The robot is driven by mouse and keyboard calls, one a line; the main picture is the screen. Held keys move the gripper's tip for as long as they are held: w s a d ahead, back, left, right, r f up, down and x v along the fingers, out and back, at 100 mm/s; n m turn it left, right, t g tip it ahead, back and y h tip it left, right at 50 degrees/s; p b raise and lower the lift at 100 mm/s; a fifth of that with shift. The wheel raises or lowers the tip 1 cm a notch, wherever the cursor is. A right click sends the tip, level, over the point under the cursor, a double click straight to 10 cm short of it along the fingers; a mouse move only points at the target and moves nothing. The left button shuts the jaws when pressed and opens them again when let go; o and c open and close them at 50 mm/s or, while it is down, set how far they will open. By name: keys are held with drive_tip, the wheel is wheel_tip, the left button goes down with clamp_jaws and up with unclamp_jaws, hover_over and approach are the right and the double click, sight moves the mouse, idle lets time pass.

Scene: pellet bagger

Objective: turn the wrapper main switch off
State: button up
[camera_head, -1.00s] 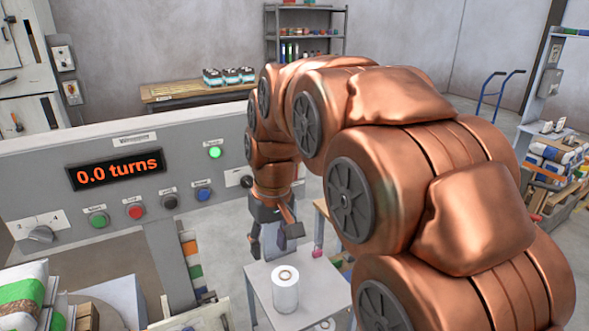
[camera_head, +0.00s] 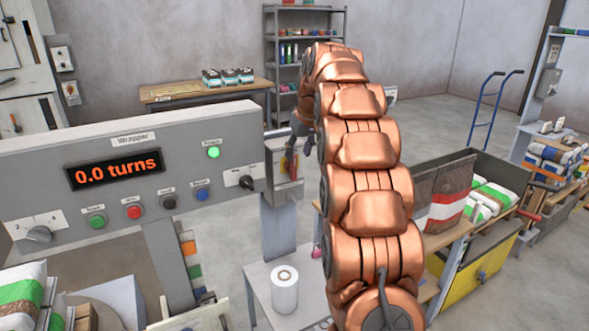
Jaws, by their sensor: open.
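The wrapper panel (camera_head: 120,185) is a long grey box with an orange display reading "0.0 turns" and a lit green lamp (camera_head: 213,152). My gripper (camera_head: 302,128), dark and partly hidden by my arm, is open beside the upper right of the box. I cannot tell whether it touches the box; its fingertips are not clear.
A black selector knob (camera_head: 246,182) sits at the panel's right end. A white film roll (camera_head: 285,290) stands on a small table (camera_head: 258,282) below. A workbench (camera_head: 205,92) and shelf (camera_head: 303,20) are behind. Bagged goods (camera_head: 450,195) lie at right.

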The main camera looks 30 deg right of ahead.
sight(295, 166)
drive_tip(key=shift+p+x, duration=1.05)
drive_tip(key=shift+x, duration=2.9)
drive_tip(key=shift+d, duration=0.1)
drive_tip(key=shift+r, duration=0.1)
clamp_jaws()
